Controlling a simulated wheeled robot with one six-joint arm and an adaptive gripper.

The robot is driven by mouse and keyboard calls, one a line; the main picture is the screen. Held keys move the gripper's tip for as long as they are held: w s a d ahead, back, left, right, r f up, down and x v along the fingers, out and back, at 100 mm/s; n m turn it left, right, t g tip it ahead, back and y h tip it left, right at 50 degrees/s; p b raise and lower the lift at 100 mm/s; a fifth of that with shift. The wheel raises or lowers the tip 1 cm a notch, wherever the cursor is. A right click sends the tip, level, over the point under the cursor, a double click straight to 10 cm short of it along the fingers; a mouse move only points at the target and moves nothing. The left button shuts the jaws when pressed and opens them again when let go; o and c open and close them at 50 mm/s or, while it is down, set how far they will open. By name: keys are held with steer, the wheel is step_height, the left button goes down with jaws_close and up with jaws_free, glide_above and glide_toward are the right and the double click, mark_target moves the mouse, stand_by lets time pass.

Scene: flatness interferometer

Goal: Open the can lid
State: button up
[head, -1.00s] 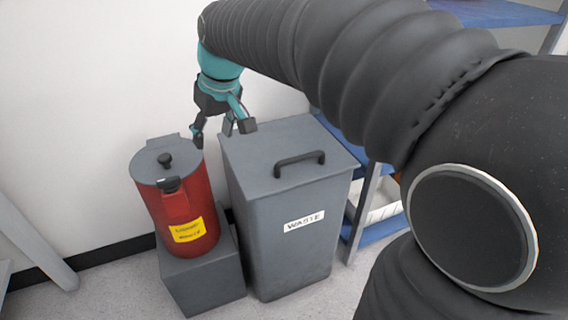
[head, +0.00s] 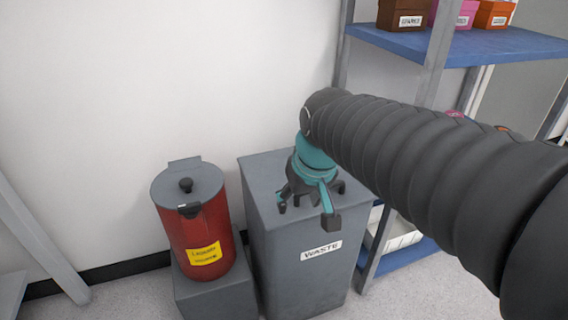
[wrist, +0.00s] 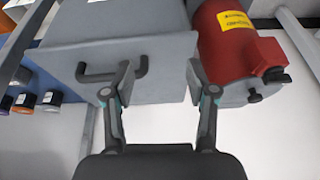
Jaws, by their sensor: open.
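The red can (head: 203,238) stands upright on a grey block, with a yellow label on its front. Its grey lid (head: 187,184) is closed flat on top, with a black knob in the middle and a black latch piece at the front rim. My gripper (head: 310,203) is open and empty, over the waste bin to the right of the can, and hides the bin's handle in the head view. In the wrist view my gripper (wrist: 158,92) shows its two fingers spread, with the red can (wrist: 225,45) beyond them at the upper right.
The grey waste bin (head: 262,180) with a WASTE label stands close beside the can; its black handle (wrist: 112,72) shows in the wrist view. The grey block (head: 215,298) bears the can. A shelf rack (head: 465,45) with boxes stands at right. The wall is behind.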

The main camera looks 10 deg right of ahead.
steer(key=shift+s+d, duration=0.15)
steer(key=shift+s, duration=0.05)
